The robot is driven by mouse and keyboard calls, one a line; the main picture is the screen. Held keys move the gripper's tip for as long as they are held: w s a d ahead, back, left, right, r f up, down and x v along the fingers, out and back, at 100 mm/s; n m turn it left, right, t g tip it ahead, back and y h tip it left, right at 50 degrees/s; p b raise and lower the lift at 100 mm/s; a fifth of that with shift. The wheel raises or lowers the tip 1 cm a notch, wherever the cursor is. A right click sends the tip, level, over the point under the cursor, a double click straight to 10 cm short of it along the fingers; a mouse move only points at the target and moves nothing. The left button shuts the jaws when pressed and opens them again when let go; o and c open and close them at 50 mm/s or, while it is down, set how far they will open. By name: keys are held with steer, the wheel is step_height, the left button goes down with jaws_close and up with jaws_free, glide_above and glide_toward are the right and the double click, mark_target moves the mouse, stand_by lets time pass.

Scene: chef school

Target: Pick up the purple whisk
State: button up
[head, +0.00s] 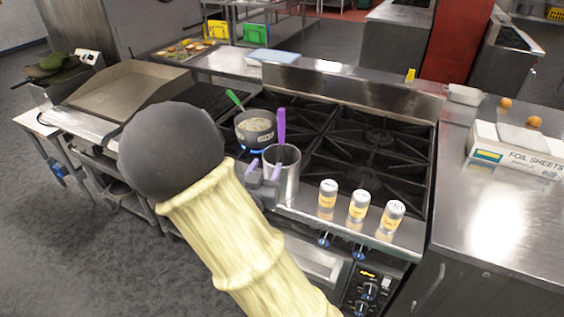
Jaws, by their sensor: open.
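The purple whisk shows only as a purple handle (281,127) that stands nearly upright out of a tall metal container (288,184). Its lower end is hidden inside the container. The container stands at the front left of the stove top. My gripper (264,169) is open, with two pale purple fingertips apart from each other. It is at the container's left front side, lower in the picture than the handle. The fingers overlap the container in this view, and I cannot tell whether they touch it. Nothing shows between the fingers.
A small pot (256,133) with a green-handled utensil (234,98) stands behind the container, on a lit burner. Several labelled shakers, one of them in the middle (358,208), line the stove's front right. A foil sheets box (515,150) lies on the right counter (490,222).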

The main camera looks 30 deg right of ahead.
mark_target(280, 137)
steer(key=p+x, duration=0.2)
steer(key=x, duration=0.8)
steer(key=shift+w+d, duration=0.1)
steer(key=shift+p, duration=0.3)
steer(key=shift+w+d+r, duration=0.15)
steer(key=shift+w+d, duration=0.1)
steer(key=p+x, duration=0.2)
steer(key=x, duration=0.1)
steer(key=shift+w+d+r, duration=0.1)
steer(key=shift+w+d, duration=0.45)
steer(key=shift+w, duration=0.05)
jaws_close()
